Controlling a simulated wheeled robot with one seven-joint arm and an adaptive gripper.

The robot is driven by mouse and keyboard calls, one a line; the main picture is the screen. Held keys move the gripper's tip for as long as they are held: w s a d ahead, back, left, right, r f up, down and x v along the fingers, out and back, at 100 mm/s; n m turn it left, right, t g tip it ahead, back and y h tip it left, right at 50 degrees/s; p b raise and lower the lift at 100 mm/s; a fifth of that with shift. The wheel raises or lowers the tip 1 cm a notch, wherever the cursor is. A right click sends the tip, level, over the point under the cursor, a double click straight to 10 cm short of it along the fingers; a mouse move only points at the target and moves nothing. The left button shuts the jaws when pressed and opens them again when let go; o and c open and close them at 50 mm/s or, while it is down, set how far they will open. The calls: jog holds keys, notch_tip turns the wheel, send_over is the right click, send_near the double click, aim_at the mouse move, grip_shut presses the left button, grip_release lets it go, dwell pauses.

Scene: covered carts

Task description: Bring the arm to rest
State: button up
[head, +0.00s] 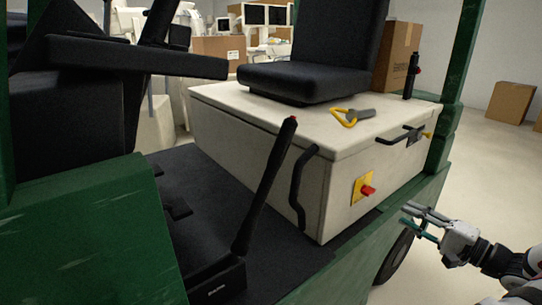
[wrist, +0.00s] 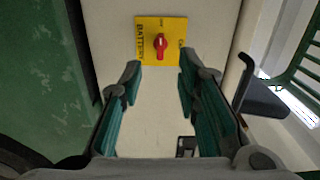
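My gripper (head: 422,221) is at the lower right of the head view, in front of the green side of a cart and apart from it. In the wrist view my gripper (wrist: 155,85) has its two green-padded fingers spread, with nothing between them. Beyond the fingertips is a yellow battery plate (wrist: 176,28) with a red knob (wrist: 161,44) on a pale panel. The same red knob (head: 368,190) shows in the head view on the front of the white box under the seat.
A black seat (head: 320,45) stands on the white box (head: 270,130). A yellow and grey item (head: 350,115) lies on its top. A black lever (head: 265,185) rises from the cart floor. Cardboard boxes (head: 511,101) stand behind. The pale floor at right is clear.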

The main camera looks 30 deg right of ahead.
jog(key=w+a+r+n+g+y, duration=0.2)
jog(key=w+a+n+g+y, duration=0.15)
jog(key=a, duration=0.35)
jog(key=w+a+r+n+g+y, duration=0.2)
jog(key=w+a+y, duration=0.25)
jog(key=a, duration=0.25)
jog(key=s+a+r+n+g+h, duration=0.1)
jog(key=s+a+r+n+g, duration=0.2)
jog(key=a, duration=0.5)
jog(key=a+r+n+g+h, duration=0.1)
jog(key=a+n+g, duration=0.1)
jog(key=a+g, duration=0.45)
jog(key=s+a+r+n+g, duration=0.2)
jog(key=a+n+g, duration=0.1)
jog(key=a, duration=0.7)
jog(key=s+a+r+n+h, duration=0.2)
jog(key=s+a+n+h, duration=0.15)
jog(key=s+h, duration=0.6)
notch_tip(320, 180, up, 26)
jog(key=s+d+t+y+p, duration=0.1)
jog(key=t+p, duration=0.3)
jog(key=p, duration=2)
jog(key=shift+s+y, duration=0.65)
